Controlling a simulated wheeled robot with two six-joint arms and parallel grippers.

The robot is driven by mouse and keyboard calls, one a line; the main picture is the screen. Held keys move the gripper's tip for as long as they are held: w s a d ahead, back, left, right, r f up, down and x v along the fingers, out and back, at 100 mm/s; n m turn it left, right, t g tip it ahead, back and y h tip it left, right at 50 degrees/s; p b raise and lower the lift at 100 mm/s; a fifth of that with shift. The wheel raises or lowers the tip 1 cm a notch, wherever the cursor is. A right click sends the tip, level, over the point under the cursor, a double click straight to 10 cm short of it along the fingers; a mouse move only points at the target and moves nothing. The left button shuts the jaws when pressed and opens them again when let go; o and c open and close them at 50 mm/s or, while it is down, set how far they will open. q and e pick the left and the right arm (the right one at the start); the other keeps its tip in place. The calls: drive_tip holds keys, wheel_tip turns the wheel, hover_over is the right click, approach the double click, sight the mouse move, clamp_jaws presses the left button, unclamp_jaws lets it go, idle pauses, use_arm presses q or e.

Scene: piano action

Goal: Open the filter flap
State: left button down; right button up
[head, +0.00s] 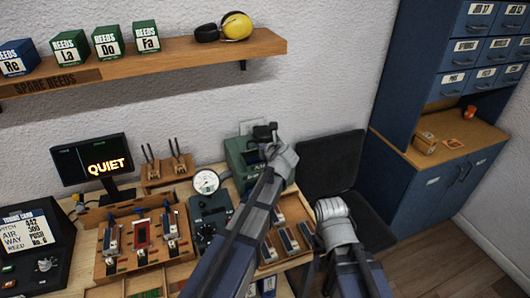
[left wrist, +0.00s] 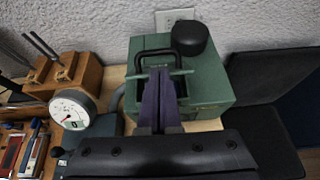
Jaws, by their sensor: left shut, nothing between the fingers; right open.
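The green box (head: 241,158) stands at the back of the bench against the wall; it also shows in the left wrist view (left wrist: 211,88). It has a black loop handle (left wrist: 155,53) and a round black cap (left wrist: 190,38) on top. I cannot make out the filter flap's edges. My left gripper (left wrist: 159,76) is shut and empty, its purple fingers at the handle; I cannot tell whether they touch it. In the head view, the left gripper (head: 269,151) is partly hidden by its own wrist. My right arm shows at lower right, but its fingers do not show.
A dark chair (head: 331,165) stands right of the green box. A round gauge (head: 206,182) and a monitor (head: 91,163) are to its left. Wooden trays with parts (head: 143,241) fill the bench front. A shelf (head: 150,66) hangs above. A blue cabinet (head: 398,100) is at right.

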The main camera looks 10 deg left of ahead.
use_arm(q)
drive_tip(key=shift+b+x, duration=0.75)
drive_tip(key=shift+x, duration=1.5)
